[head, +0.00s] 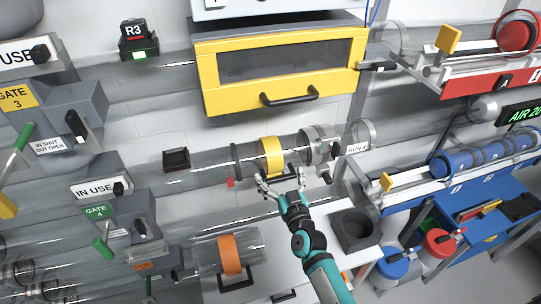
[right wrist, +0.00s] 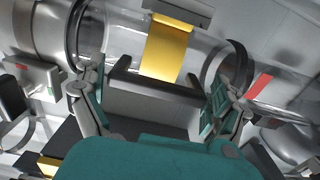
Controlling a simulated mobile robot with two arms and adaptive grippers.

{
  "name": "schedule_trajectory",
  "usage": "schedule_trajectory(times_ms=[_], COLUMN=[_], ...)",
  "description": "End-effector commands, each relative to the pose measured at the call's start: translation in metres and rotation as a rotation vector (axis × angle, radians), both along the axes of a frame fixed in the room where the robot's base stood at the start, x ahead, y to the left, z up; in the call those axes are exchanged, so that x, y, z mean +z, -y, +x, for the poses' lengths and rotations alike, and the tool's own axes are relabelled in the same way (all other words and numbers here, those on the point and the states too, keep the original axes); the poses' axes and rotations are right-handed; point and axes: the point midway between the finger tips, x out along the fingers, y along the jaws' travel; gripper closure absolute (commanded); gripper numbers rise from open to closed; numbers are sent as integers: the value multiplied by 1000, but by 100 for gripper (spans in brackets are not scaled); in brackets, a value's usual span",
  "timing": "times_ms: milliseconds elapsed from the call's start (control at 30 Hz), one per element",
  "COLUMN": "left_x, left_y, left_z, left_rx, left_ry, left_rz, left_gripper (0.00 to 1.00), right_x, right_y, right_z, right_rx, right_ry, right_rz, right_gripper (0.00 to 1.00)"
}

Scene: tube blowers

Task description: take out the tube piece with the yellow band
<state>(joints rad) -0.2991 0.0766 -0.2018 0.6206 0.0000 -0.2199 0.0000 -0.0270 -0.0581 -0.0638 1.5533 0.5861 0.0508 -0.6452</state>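The tube piece with the yellow band (head: 271,157) sits in the clear tube line at the middle of the head view, and its yellow band (right wrist: 166,48) fills the upper middle of the right wrist view. A dark handle (right wrist: 155,86) is in front of the band. My right gripper (head: 281,184) is just below and in front of the piece. In the right wrist view its fingers (right wrist: 155,98) are spread, one beyond each end of the handle, with no clear grip on it. My left gripper is not in view.
A yellow windowed box (head: 283,100) with a handle hangs above the tube line. Another tube piece with an orange band (head: 230,255) is below left. Gate levers (head: 104,248) jut out at left.

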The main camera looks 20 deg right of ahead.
Motion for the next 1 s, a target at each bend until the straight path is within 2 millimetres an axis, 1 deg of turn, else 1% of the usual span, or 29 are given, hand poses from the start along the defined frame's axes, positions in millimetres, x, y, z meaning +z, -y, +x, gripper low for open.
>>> schedule_trajectory(times_ms=[33,300,400,833,1000], left_x=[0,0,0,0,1], left_y=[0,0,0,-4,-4], left_z=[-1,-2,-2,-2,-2], left_rx=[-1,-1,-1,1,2], left_ry=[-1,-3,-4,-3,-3], left_rz=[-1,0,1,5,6], left_gripper=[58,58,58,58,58], right_x=[0,0,0,2,11], right_y=[0,0,0,0,-1], right_z=[0,0,0,0,0], right_rx=[0,0,0,-1,0], right_ry=[0,0,0,3,5], right_rz=[0,-1,-1,0,1], right_gripper=[9,44,56,56,56])
